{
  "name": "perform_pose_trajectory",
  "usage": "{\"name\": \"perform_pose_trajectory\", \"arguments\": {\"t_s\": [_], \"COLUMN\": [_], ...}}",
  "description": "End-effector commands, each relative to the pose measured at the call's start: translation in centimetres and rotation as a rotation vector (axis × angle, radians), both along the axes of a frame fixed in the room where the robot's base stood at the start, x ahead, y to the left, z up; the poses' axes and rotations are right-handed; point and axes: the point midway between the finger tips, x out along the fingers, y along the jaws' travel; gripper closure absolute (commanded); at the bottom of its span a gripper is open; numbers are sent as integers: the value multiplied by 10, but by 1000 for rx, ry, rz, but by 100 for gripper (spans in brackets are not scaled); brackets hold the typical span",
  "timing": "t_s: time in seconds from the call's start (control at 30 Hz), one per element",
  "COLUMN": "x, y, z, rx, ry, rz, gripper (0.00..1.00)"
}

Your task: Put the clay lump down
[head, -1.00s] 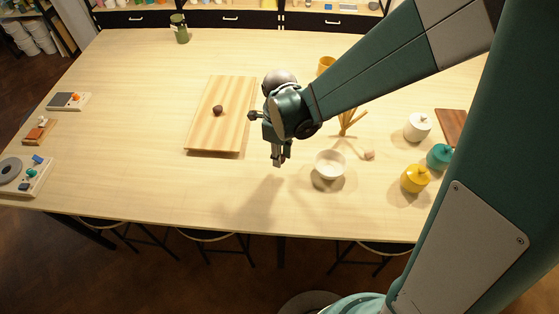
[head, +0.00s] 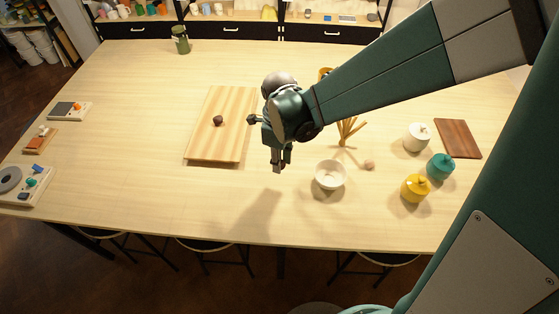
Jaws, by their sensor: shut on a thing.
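My gripper (head: 278,166) hangs above the table, between the wooden board and the white bowl, with its fingers pointing down. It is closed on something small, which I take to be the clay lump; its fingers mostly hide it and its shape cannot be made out. A dark brown round lump (head: 218,120) rests on the pale striped board (head: 232,98), left of my gripper. A small tan lump (head: 368,165) lies on the table (head: 130,130) right of the bowl.
The white bowl (head: 330,174) stands close right of my gripper. Lidded jars in white (head: 417,138), teal (head: 440,166) and yellow (head: 415,187) stand farther right, near a dark wooden board (head: 458,138). The table's front middle is clear.

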Motion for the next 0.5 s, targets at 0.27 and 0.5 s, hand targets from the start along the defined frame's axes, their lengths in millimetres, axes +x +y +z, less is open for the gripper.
{"name": "perform_pose_trajectory", "arguments": {"t_s": [0.27,0.5], "x": [7,37], "y": [5,25], "z": [2,7], "rx": [0,0], "ry": [0,0], "rz": [0,-3], "gripper": [90,90]}}
